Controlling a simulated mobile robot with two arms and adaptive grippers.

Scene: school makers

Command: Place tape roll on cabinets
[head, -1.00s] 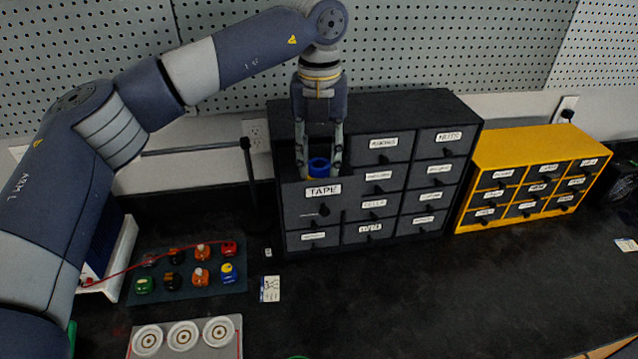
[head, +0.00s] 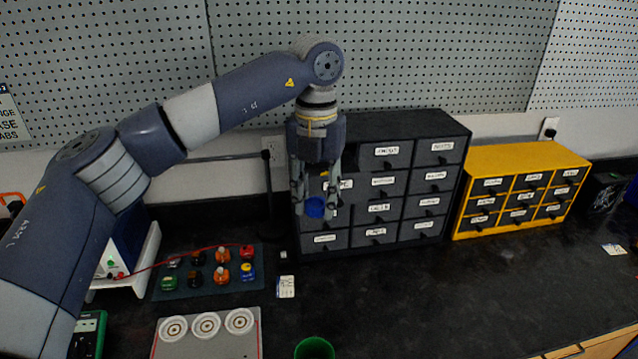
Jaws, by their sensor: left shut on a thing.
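A small blue tape roll (head: 315,208) is between the fingers of my left gripper (head: 316,206). The gripper points down and is shut on the roll, holding it in front of the left side of the dark grey drawer cabinet (head: 390,126). The gripper partly covers the tape-labelled drawer (head: 346,186); I cannot tell how far out that drawer is. To the right stands a yellow cabinet (head: 530,158) with dark drawers and white labels. My right gripper is not in view.
A board of coloured knobs (head: 210,272) and a grey panel with white discs (head: 208,338) lie at left. A green round object (head: 314,348) is at the front edge of view. The black worktop (head: 430,290) is clear in front of the cabinets. A pegboard wall (head: 430,60) stands behind.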

